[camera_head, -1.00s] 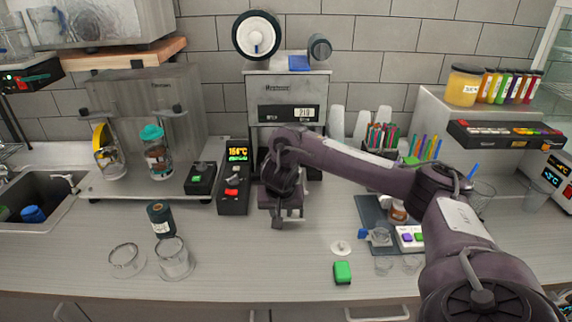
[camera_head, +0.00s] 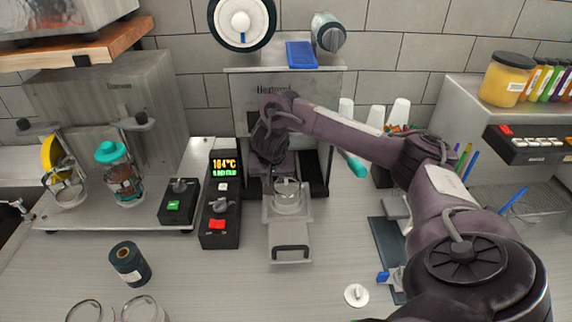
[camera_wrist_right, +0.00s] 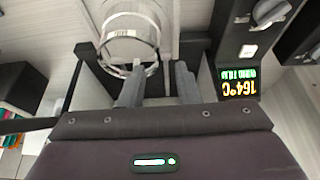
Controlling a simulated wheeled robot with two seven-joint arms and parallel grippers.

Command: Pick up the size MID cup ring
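A clear round ring or cup-like piece (camera_head: 287,197) sits in the metal slide tray (camera_head: 290,230) at the front of the sealer. The right wrist view shows the clear piece (camera_wrist_right: 130,42) just beyond the two fingertips of the right gripper (camera_wrist_right: 158,80). The fingers are apart with nothing clearly between them. Two more clear round pieces stand at the lower left, a left one (camera_head: 84,311) and a right one (camera_head: 142,310), partly cut off. My left gripper is out of view.
The sealer (camera_head: 285,95) stands behind the tray. A black control box (camera_head: 220,215) reading 164°C is close on the left. A dark film roll (camera_head: 130,263) stands at lower left. A white knobbed disc (camera_head: 356,295) lies front right.

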